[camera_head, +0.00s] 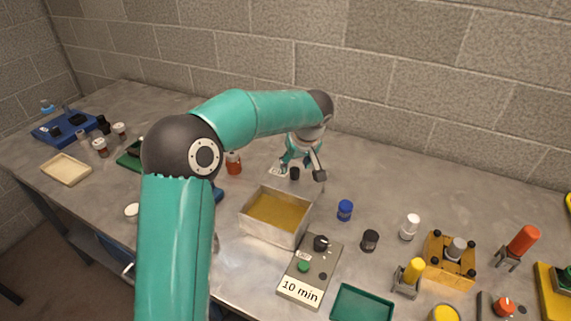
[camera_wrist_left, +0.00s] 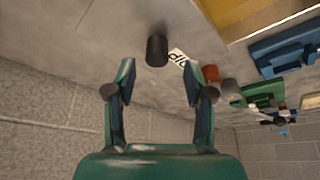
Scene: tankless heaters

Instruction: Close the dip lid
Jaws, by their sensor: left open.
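The dip bath is an open metal tray (camera_head: 246,222) with a yellow-brown bottom, in the middle of the bench in the head view. Its edge shows at the top right of the left wrist view (camera_wrist_left: 240,35). A white DIP label (camera_wrist_left: 178,56) and a black cylindrical knob (camera_wrist_left: 157,50) are behind the tray. I cannot make out the lid's outline or whether the knob belongs to it. My left gripper (camera_head: 304,163) is above that spot, behind the tray. In the left wrist view its fingers (camera_wrist_left: 158,76) are apart and empty, with the knob just beyond them. My right gripper is not in view.
A blue-capped jar (camera_head: 345,210) and a black jar (camera_head: 370,240) stand to the right. An orange jar (camera_head: 233,163) is left of the gripper. The block wall (camera_head: 420,90) is close behind.

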